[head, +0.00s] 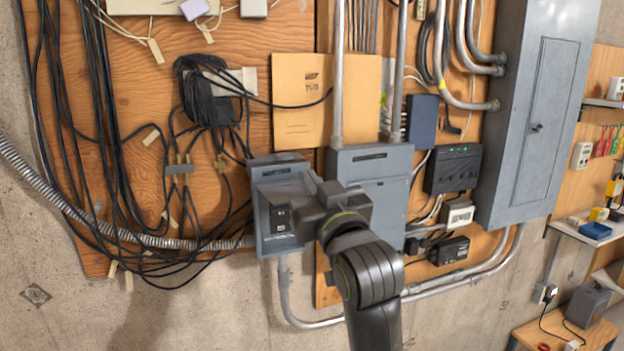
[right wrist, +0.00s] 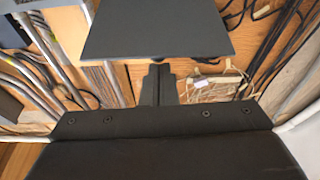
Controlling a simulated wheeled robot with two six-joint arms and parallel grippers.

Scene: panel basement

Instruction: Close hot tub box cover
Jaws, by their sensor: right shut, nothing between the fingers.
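A small grey wall box (head: 266,232) hangs left of centre in the head view, below a tan panel (head: 302,100) lettered "TUB". Its grey cover (head: 283,187) appears swung up and out from the top, with a dark switch part showing below it. In the right wrist view a flat grey plate, which looks like this cover (right wrist: 155,28), stands just beyond my fingertips. My right gripper (head: 308,192) is at the cover's right side, shut and empty; its fingers (right wrist: 158,72) are together. I cannot tell whether they touch the cover. My left gripper is out of view.
A second grey box (head: 385,160) with conduits stands close to the right. A tall grey electrical panel (head: 530,120) is further right. Black cables (head: 110,150) hang at the left, and a flexible conduit (head: 70,207) runs to the small box.

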